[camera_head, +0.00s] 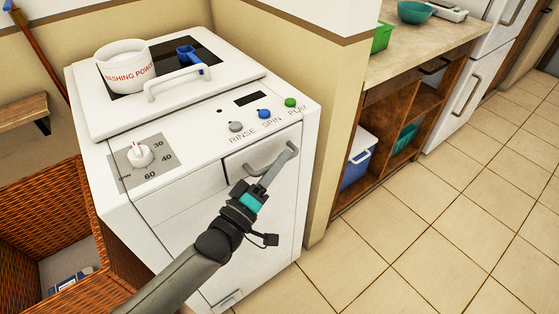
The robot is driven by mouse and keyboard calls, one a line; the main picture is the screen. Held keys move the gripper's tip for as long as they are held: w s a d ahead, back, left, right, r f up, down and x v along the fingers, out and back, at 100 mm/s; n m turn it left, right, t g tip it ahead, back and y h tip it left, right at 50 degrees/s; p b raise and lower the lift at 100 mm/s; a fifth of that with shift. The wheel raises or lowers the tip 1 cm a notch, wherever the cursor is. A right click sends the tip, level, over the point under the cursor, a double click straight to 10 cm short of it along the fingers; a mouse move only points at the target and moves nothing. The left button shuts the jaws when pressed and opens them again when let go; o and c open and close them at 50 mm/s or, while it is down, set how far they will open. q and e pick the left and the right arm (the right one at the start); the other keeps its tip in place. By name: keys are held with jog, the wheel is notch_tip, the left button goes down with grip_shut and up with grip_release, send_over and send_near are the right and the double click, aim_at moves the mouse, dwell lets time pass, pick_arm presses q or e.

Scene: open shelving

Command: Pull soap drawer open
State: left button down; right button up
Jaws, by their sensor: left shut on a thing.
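The white washing machine (165,221) stands in the middle of the view. The soap drawer (239,165) is the front panel below the coloured buttons, with a grey bar handle (258,168). The fingers and wrist hide part of the handle and the drawer's lower front. My right gripper is not in view.
On the machine top stand a white washing powder tub (125,66) and a blue scoop (188,58). A wicker basket (35,160) is at left. A wooden shelf unit (400,110) with a blue-white cooler (358,158) stands at right. The tiled floor (430,235) in front is clear.

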pick_arm(q)
jog(key=s+d+p, duration=0.4)
jog(key=s+d, duration=0.4)
jog(key=s, duration=0.3)
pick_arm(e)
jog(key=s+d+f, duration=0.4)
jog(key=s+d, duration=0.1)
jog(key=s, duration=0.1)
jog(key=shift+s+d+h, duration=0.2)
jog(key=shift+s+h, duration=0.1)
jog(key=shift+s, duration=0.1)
pick_arm(q)
jog(key=shift+f, duration=0.1)
jog(key=c, duration=0.9)
grip_release()
jog(key=p+v, duration=0.2)
jog(key=v, duration=1.3)
jog(key=shift+s+a, duration=0.1)
jog(key=shift+a, duration=0.05)
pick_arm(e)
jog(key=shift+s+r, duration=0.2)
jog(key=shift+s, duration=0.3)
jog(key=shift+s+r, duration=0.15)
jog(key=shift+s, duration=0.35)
